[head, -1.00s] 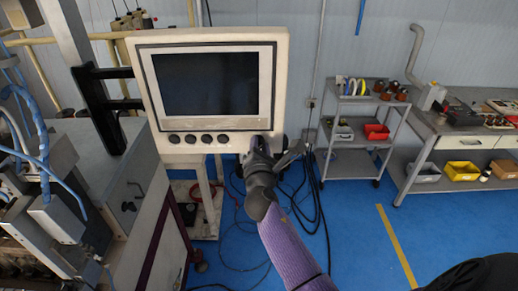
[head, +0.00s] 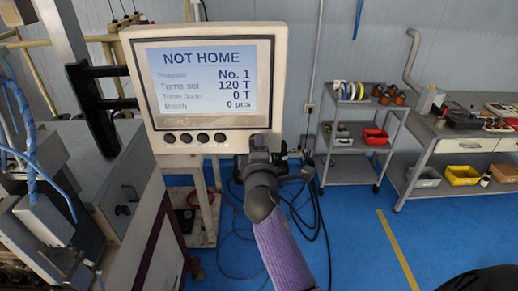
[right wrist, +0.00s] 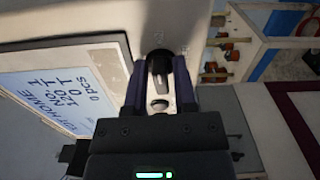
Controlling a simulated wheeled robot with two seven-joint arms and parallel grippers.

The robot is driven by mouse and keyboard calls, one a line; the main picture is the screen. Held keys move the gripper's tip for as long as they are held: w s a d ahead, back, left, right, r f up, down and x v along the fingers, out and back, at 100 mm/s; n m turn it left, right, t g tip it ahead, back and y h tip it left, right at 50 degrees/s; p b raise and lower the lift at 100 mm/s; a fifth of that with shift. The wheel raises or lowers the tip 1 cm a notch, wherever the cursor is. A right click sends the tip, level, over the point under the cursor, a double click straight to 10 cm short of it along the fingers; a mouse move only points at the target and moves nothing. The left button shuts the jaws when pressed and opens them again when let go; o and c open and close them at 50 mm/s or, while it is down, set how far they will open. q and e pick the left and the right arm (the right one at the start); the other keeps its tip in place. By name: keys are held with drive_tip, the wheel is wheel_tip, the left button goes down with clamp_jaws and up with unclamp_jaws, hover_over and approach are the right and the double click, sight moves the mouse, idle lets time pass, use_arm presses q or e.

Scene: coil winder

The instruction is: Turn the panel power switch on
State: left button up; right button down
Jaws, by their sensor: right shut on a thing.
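The control panel (head: 140,120) is a cream box with a lit screen (head: 208,82) reading "NOT HOME", "No. 1", "120 T", "0 T" and "0 pcs". My right gripper (head: 259,143) is at the panel's lower right corner and hides the switch in the head view. In the right wrist view, the dark knob of the power switch (right wrist: 160,63) stands between the two fingers of that gripper (right wrist: 162,72), which are shut on it. My left gripper is not in view.
Several dark round buttons (head: 203,138) line the panel's lower edge. Winder machinery (head: 100,160) stands at the left. A grey shelf cart (head: 350,176) and a workbench (head: 440,150) stand at the right, with clear blue floor (head: 360,235) in front.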

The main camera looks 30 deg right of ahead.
drive_tip(key=shift+f+m, duration=0.1)
drive_tip(key=shift+m, duration=0.5)
drive_tip(key=c, duration=0.6)
unclamp_jaws()
